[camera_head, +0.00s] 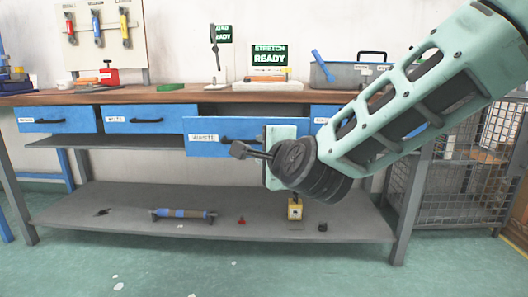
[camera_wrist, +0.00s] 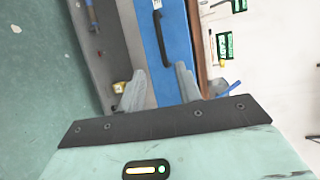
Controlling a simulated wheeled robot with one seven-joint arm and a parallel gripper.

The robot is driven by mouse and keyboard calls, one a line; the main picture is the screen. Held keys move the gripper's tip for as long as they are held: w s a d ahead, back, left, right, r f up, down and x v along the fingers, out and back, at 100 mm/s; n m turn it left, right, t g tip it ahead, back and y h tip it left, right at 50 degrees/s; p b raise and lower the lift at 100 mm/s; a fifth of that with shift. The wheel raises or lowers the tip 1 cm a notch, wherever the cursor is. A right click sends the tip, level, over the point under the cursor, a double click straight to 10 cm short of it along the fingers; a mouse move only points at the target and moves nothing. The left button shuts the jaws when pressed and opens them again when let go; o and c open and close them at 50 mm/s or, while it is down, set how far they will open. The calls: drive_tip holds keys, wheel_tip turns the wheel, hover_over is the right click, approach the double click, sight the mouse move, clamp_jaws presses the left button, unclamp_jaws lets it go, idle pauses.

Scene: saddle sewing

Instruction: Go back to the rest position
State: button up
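My gripper (camera_head: 243,151) is in front of the workbench, at the pulled-out blue middle drawer (camera_head: 203,150), whose label seems to read WASTE. My arm reaches in from the upper right and covers the drawer's right part. In the wrist view the two fingers of my gripper (camera_wrist: 161,87) stand apart with nothing between them. Behind them are a blue drawer front (camera_wrist: 176,45) and its dark handle (camera_wrist: 163,38), apart from the fingertips as far as I can tell.
The wooden bench top (camera_head: 180,97) holds a green block (camera_head: 170,87), a red tool (camera_head: 110,75) and a grey bin (camera_head: 345,75). The lower shelf (camera_head: 130,218) holds a blue-brown roller (camera_head: 183,214) and a yellow item (camera_head: 295,208). A wire cage (camera_head: 460,180) stands right.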

drive_tip(key=s+d+f+n+g, duration=0.1)
drive_tip(key=s+f+n+g, duration=0.4)
drive_tip(key=s+n, duration=0.3)
drive_tip(key=s+d+f+n+g, duration=0.2)
drive_tip(key=s+f+n+g, duration=0.3)
drive_tip(key=s, duration=0.5)
drive_tip(key=s+d+f+n+g+h, duration=0.2)
drive_tip(key=s+d+f+n+h, duration=0.1)
drive_tip(key=s+d+n, duration=0.3)
drive_tip(key=s+d+f+n+g+h, duration=0.2)
drive_tip(key=s+d+f+n+g, duration=0.1)
drive_tip(key=s+d, duration=0.45)
wheel_tip(320, 180, up, 38)
drive_tip(key=s+p, duration=0.1)
drive_tip(key=p, duration=3.6)
drive_tip(key=shift+a+p, duration=0.3)
drive_tip(key=shift+a, duration=0.05)
drive_tip(key=shift+o, duration=0.3)
drive_tip(key=shift+a+f, duration=0.1)
